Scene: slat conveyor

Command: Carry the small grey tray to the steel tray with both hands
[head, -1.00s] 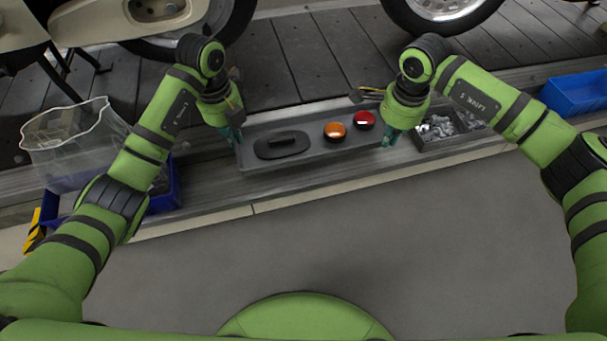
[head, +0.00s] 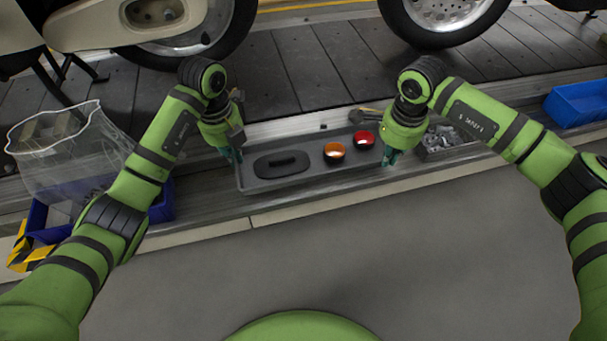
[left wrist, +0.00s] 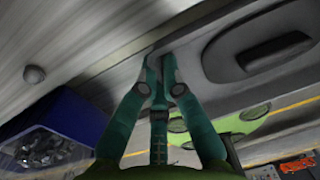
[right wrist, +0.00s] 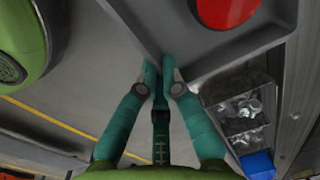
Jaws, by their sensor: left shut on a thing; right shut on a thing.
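The small grey tray (head: 318,169) is long and shallow. It holds a dark oval piece with a raised grip (head: 282,164), an orange round piece (head: 334,152) and a red round piece (head: 363,139). My left gripper (head: 234,158) is shut on its left end; the left wrist view shows the fingers (left wrist: 160,62) closed at the rim. My right gripper (head: 389,158) is shut on its right end; the right wrist view shows the fingers (right wrist: 160,65) at a tray corner. I cannot surely pick out the steel tray.
A box of metal parts (head: 450,152) stands beside the right gripper, partly behind my arm. A hammer-like tool (head: 362,115) lies behind the tray. A clear bag (head: 60,165) and blue bin (head: 40,222) are at left, another blue bin (head: 580,103) at far right. Wheels stand behind.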

